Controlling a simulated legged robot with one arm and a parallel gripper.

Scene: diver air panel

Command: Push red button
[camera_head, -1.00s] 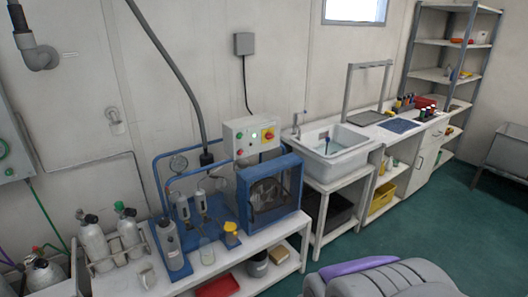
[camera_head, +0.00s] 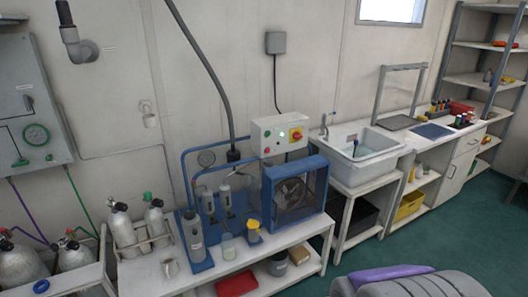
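A white control box (camera_head: 280,134) is mounted above the blue-framed machine on the bench. A small red button (camera_head: 266,151) shows low on the left of its front face. A further small button near the red one is too small to make out well. My gripper is not in view, and nothing covers the box front.
The blue-framed machine (camera_head: 296,192) stands on a white bench (camera_head: 222,270) with bottles and a gauge. Gas cylinders (camera_head: 124,228) stand at left below a grey wall panel (camera_head: 28,100). A sink (camera_head: 362,150) is to the right. Green floor (camera_head: 445,235) is clear at right.

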